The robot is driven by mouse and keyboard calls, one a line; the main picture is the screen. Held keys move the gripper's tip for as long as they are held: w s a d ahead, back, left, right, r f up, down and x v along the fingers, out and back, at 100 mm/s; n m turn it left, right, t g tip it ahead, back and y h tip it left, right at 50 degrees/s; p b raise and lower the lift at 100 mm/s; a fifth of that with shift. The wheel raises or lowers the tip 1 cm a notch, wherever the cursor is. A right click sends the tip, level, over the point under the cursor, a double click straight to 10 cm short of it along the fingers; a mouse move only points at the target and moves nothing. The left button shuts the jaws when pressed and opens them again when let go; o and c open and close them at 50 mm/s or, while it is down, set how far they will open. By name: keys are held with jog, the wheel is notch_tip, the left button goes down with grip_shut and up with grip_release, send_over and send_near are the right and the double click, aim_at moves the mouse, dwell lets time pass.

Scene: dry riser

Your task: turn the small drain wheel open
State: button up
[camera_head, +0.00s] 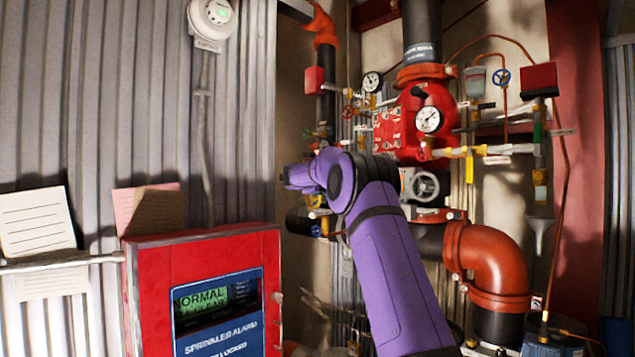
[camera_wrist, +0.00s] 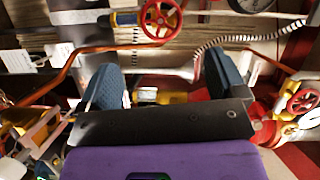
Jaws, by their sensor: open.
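My gripper (camera_wrist: 163,72) is open in the wrist view, with its two dark blue finger pads wide apart and nothing held between them. A small red handwheel (camera_wrist: 161,18) is beyond the fingertips, near the top edge of the wrist view. Another red wheel (camera_wrist: 303,98) is at the right edge, outside the right finger. In the head view a small red wheel (camera_head: 348,111) shows on the pipework left of the red valve body. I cannot tell which wheel is the drain wheel. My purple arm hides part of the pipework, and the fingers do not show clearly there.
The red valve body (camera_head: 400,128) carries gauges (camera_head: 428,120) and thin pipes. A red alarm panel (camera_head: 200,245) stands left. A coiled cable (camera_wrist: 235,40) crosses above the fingers.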

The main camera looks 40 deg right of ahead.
dwell(0.3)
jog(key=shift+w+d+f+m+h, duration=0.15)
jog(key=shift+w+d+m+h, duration=0.55)
jog(key=shift+d+m, duration=0.9)
jog(key=shift+w+d+f+m+h, duration=0.1)
jog(key=shift+w+d+m+h, duration=0.35)
jog(key=shift+w+d+m, duration=0.75)
jog(key=shift+w+d+f+m+h, duration=0.15)
jog(key=shift+w+d+m+h, duration=0.35)
jog(key=shift+d+m, duration=1.45)
jog(key=shift+d, duration=0.15)
jog(key=shift+s, duration=0.1)
jog(key=c, duration=0.9)
